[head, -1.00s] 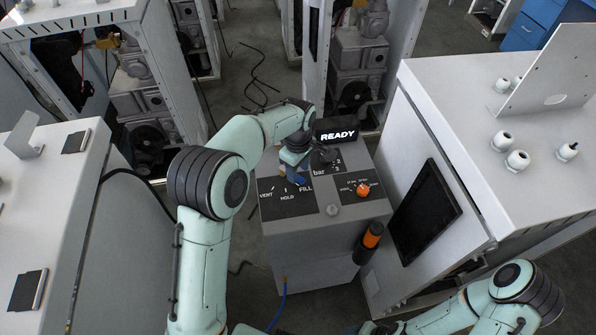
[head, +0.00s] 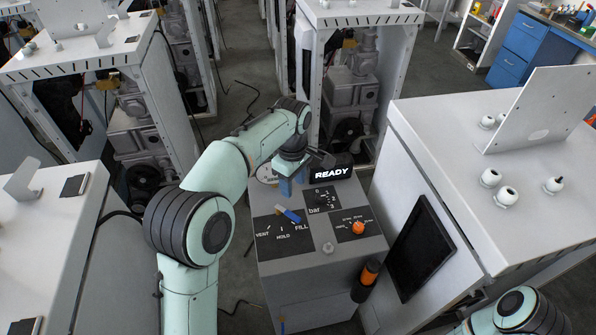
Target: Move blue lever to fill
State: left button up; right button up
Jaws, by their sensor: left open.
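The blue lever (head: 291,215) sits on the dark VENT–HOLD–FILL plate (head: 283,238) on top of the grey dispenser console (head: 312,272). Its blue handle points down and to the right, toward the FILL label. My left gripper (head: 291,184) is open, above and behind the lever at the console's back edge. A gap shows between it and the lever. The READY display (head: 332,173) is lit just right of the gripper. My right gripper is out of view; only part of that arm shows at the bottom right.
An orange knob (head: 358,228) and a bar gauge (head: 326,199) are on the console top. An orange-and-black cylinder (head: 367,279) is on its right side. A white cabinet with a dark screen (head: 420,248) stands close on the right. Another cabinet stands at left.

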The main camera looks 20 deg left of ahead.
aim_at(278, 209)
jog(key=k, duration=1)
